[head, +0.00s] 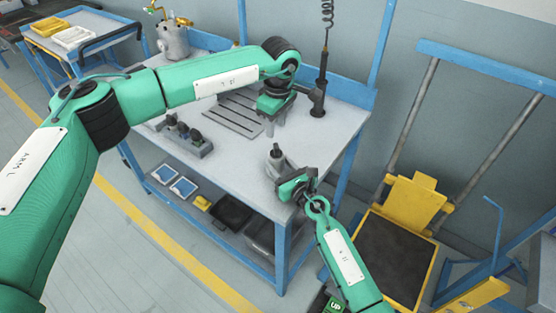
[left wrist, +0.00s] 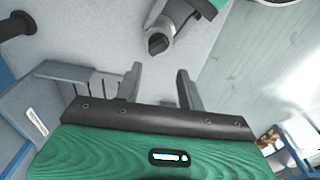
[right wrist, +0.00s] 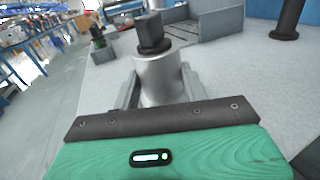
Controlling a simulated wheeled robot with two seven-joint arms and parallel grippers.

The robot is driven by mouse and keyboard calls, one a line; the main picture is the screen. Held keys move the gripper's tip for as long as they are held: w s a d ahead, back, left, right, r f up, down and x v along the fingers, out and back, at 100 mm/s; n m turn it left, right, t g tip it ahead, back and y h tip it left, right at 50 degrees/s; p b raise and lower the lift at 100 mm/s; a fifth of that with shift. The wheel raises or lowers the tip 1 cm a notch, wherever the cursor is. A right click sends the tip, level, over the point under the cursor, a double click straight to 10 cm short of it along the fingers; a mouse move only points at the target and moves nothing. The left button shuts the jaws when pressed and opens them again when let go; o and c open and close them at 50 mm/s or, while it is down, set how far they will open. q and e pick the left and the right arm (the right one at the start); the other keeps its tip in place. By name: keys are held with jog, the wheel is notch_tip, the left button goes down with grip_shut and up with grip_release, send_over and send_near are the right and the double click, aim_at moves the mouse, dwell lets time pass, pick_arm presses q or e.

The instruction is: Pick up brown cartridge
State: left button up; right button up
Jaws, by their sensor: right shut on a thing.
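I cannot make out a brown cartridge in any view. My right gripper (head: 290,181) is shut on a silver metal cylinder with a dark square top (right wrist: 157,75), near the bench's front right corner. The cylinder (head: 277,158) is upright in the head view; whether it touches the bench is unclear. It also shows at the top of the left wrist view (left wrist: 162,38). My left gripper (head: 271,122) is above the bench, behind the cylinder. Its fingers (left wrist: 159,75) are apart with nothing between them. A grey block (head: 197,151) with several dark-topped pieces stands at the bench's front left.
A slotted grey tray (head: 232,116) lies on the blue-framed bench (head: 335,130), partly behind my left arm. A dark post (head: 319,95) stands at the back right. A metal canister (head: 173,42) stands back left. A yellow-framed cart (head: 398,250) is right of the bench.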

aim_at(277, 148)
pick_arm(q)
jog(key=s+d+r+m+t, duration=0.1)
jog(key=s+r+m+t, duration=0.1)
jog(key=s+m+t, duration=0.6)
jog(key=w+f, duration=0.2)
jog(key=f, duration=0.1)
jog(key=w+f+g, duration=0.1)
jog(key=w+f, duration=0.2)
jog(key=f, duration=0.1)
jog(key=w+f+m+g, duration=0.1)
jog(key=w+f, duration=0.1)
jog(key=f, duration=0.1)
jog(key=shift+w+a+f+y, duration=0.2)
jog(key=shift+w+a+y, duration=0.1)
jog(key=shift+a, duration=0.1)
grip_shut()
